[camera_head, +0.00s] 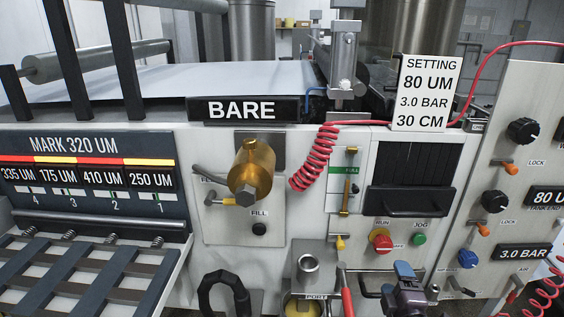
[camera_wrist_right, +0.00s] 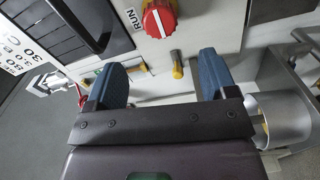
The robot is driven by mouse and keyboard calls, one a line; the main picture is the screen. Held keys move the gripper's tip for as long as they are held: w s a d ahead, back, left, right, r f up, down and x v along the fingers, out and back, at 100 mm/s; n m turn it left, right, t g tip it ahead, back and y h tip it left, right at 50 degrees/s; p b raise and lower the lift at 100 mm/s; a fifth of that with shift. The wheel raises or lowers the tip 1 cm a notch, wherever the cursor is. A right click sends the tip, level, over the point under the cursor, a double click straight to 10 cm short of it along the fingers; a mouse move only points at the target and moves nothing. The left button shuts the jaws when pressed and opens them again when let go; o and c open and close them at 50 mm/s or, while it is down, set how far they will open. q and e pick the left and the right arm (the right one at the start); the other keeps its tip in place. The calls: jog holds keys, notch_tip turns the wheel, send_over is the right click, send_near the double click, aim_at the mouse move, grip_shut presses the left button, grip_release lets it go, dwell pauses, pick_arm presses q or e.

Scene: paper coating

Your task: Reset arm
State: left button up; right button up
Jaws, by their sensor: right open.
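My right gripper (camera_head: 396,280) is low in front of the machine in the head view, at the bottom right of centre. In the right wrist view its two blue fingers (camera_wrist_right: 160,85) stand apart with nothing between them. Beyond them are the red RUN knob (camera_wrist_right: 160,18) and a small yellow-tipped lever (camera_wrist_right: 177,64), both apart from the fingers. The RUN knob (camera_head: 381,240) shows above the gripper in the head view. My left gripper is not in the head view.
The coating machine's front panel has a protruding brass cylinder (camera_head: 251,172), a green JOG button (camera_head: 419,239) and a coiled red hose (camera_head: 313,160). A metal cup (camera_wrist_right: 282,118) stands close to the right finger in the wrist view. A slatted rack (camera_head: 70,275) is at lower left.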

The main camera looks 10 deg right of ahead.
jog(key=s+a+f+m+g+y, duration=0.2)
jog(key=s+f+m, duration=0.4)
jog(key=s, duration=0.3)
jog(key=s+a+f+m+g+y, duration=0.2)
jog(key=s+a+f+m+g, duration=0.2)
jog(key=s+f, duration=0.4)
jog(key=s+a+m, duration=0.1)
jog(key=m, duration=0.1)
jog(key=shift+s+a+m, duration=0.3)
jog(key=shift+s+a, duration=0.05)
jog(key=shift+f, duration=0.1)
